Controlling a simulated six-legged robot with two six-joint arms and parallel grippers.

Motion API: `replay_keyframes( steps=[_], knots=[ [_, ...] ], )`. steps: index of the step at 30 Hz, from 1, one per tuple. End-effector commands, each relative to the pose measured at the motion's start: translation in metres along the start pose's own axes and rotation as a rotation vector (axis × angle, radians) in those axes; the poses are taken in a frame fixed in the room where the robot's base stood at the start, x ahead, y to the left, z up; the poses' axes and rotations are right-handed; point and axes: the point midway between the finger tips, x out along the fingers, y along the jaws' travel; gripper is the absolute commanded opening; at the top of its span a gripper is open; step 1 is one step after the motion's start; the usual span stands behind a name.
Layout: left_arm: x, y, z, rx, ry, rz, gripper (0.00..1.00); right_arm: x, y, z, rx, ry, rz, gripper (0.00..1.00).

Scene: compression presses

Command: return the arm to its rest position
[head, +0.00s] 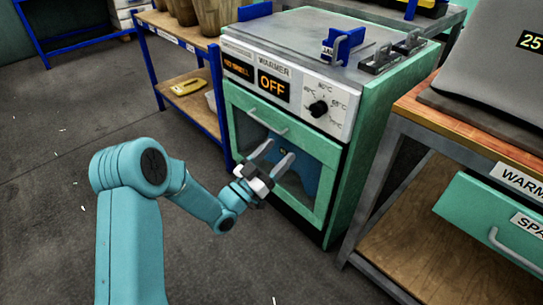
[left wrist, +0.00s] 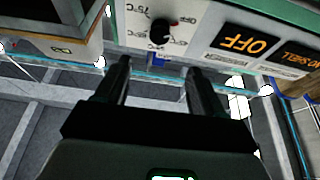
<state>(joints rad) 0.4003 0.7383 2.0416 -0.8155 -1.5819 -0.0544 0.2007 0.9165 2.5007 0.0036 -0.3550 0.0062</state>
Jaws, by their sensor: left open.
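My left arm (head: 130,215) is teal and comes in from the lower left, reaching out to the front of the warmer in the head view. My left gripper (head: 273,158) is open, with its two pale fingers apart in front of the warmer's door window. Nothing shows between the fingers, and I cannot tell whether they touch the door. In the left wrist view the two dark fingers (left wrist: 157,75) are spread and empty, with the warmer's panel beyond them. My right gripper is in neither view.
The green warmer (head: 335,175) has a dial (head: 318,109), a door handle (head: 262,122) and a display (head: 272,86) reading OFF. A wooden-topped bench (head: 470,125) with a green drawer (head: 500,225) stands at the right. A blue-legged shelf (head: 152,70) is behind left. Floor at left is clear.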

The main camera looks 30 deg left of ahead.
Motion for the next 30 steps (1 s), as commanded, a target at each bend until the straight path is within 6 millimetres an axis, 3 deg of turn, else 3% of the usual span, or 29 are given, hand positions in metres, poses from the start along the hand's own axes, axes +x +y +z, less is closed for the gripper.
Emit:
replay_keyframes(
  steps=[7,20,23,26,29,30],
  knots=[
    [-0.016,0.0,0.0,0.0,0.0,0.0,0.68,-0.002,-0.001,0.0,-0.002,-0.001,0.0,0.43],
    [-0.016,0.001,0.0,0.0,0.0,0.001,0.68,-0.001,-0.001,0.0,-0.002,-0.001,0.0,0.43],
    [-0.009,0.015,0.004,-0.017,0.001,0.029,0.68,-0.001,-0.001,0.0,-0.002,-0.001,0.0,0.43],
    [-0.011,0.055,0.033,-0.105,-0.083,0.046,0.68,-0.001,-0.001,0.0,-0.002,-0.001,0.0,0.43],
    [-0.037,0.086,0.098,-0.203,-0.374,-0.019,0.68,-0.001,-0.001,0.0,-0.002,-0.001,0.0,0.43],
    [-0.055,0.099,0.124,-0.242,-0.512,-0.046,0.68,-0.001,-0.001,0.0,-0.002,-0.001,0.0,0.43]
  ],
)
